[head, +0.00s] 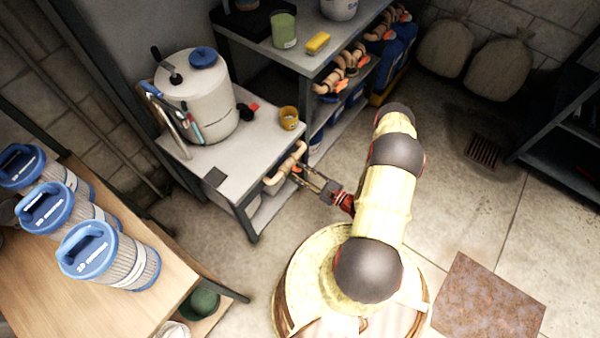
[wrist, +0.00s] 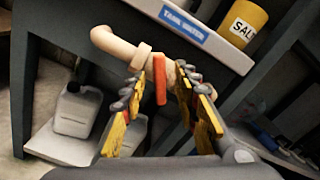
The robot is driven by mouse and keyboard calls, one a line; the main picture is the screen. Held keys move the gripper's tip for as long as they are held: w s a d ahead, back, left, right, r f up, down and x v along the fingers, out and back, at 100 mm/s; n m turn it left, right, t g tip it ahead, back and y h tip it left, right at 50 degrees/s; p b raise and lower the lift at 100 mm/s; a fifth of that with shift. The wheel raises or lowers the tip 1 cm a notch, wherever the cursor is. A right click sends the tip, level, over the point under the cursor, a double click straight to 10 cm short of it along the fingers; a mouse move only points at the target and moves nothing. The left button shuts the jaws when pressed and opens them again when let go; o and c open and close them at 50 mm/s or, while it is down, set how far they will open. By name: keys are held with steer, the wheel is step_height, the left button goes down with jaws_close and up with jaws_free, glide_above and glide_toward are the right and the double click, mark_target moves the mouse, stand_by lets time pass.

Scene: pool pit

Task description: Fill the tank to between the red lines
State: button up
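The white tank (head: 207,112) with a blue cap stands on a grey-white table, a thin tube along its front left. Red lines and the water level are too small to make out. Under the table edge labelled "TANK WATER" (wrist: 185,24) runs a beige pipe (head: 283,170), which also shows in the wrist view (wrist: 115,45). A red-orange valve handle (wrist: 160,80) stands upright on it. My gripper (head: 313,181) is at this pipe. In the wrist view my gripper (wrist: 161,82) is open, with the handle between its fingertips and gaps on both sides.
A yellow salt pot (wrist: 243,22) stands near the table's edge. White canisters (wrist: 77,110) sit on the lower shelf. Shelving (head: 268,52) with similar pipes stands behind. Floor at right is mostly open.

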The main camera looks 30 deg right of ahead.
steer(key=shift+w+a, duration=0.2)
steer(key=shift+w, duration=0.25)
steer(key=c, duration=0.3)
steer(key=c, duration=0.4)
jaws_close()
